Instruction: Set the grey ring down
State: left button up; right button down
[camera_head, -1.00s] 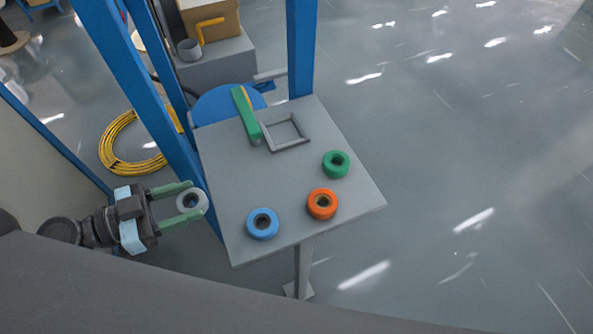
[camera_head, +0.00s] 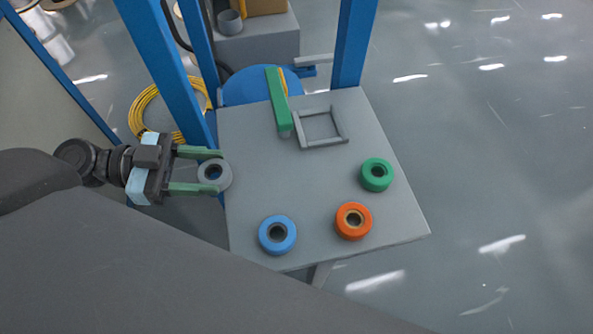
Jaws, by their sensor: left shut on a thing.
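The grey ring (camera_head: 226,181) is at the left edge of the grey table (camera_head: 300,185), between the fingertips of my left gripper (camera_head: 212,172). The green fingers are shut on it from its far and near sides. The ring overlaps the table's left edge in the picture; I cannot tell whether it touches the top. My right gripper does not show.
On the table are a blue ring (camera_head: 277,247), an orange ring (camera_head: 366,229) and a green ring (camera_head: 377,163). A grey square frame (camera_head: 343,124) and a green bar (camera_head: 276,98) lie at the back. Blue posts (camera_head: 356,45) rise behind. The table's left-middle is clear.

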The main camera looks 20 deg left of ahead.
pick_arm(q)
jog(key=p, duration=0.2)
send_near(290, 178)
jog(key=d, duration=0.1)
jog(key=w+d+r, duration=0.1)
jog(key=d, duration=0.1)
jog(key=w+d, duration=0.1)
jog(key=d, duration=0.1)
jog(key=shift+r, duration=0.35)
jog(key=shift+d+f, duration=0.15)
jog(key=shift+d, duration=0.05)
jog(key=x, duration=0.1)
jog(key=p+x, duration=0.1)
jog(key=x, duration=0.2)
jog(key=shift+w+d+r, duration=0.15)
jog(key=shift+r, duration=0.35)
jog(key=shift+f+p, duration=0.15)
jog(key=shift+p, duration=0.25)
jog(key=shift+f, duration=0.35)
jog(key=o, duration=1)
jog(key=shift+r, duration=0.1)
jog(key=shift+r, duration=0.1)
